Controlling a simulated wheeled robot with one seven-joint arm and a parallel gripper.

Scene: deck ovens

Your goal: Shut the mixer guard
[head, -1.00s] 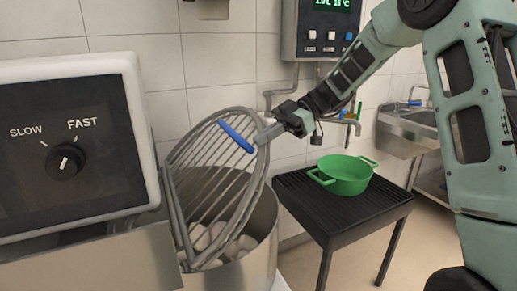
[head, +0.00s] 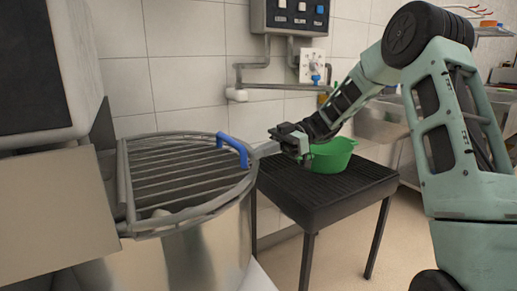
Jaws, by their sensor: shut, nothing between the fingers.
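The mixer guard (head: 185,176) is a grey wire grille with a blue handle (head: 233,148) on its right side. It lies flat, or nearly flat, across the top of the steel mixer bowl (head: 205,248). My gripper (head: 262,150) is shut and empty, just right of the blue handle at the guard's rim. I cannot tell whether its fingertips touch the guard. What is in the bowl is mostly hidden under the bars.
A black slatted stand (head: 325,190) with a green pot (head: 333,155) on it is right of the bowl, behind my gripper. A control box (head: 290,18) and pipes are on the tiled wall. The mixer body (head: 50,70) fills the left.

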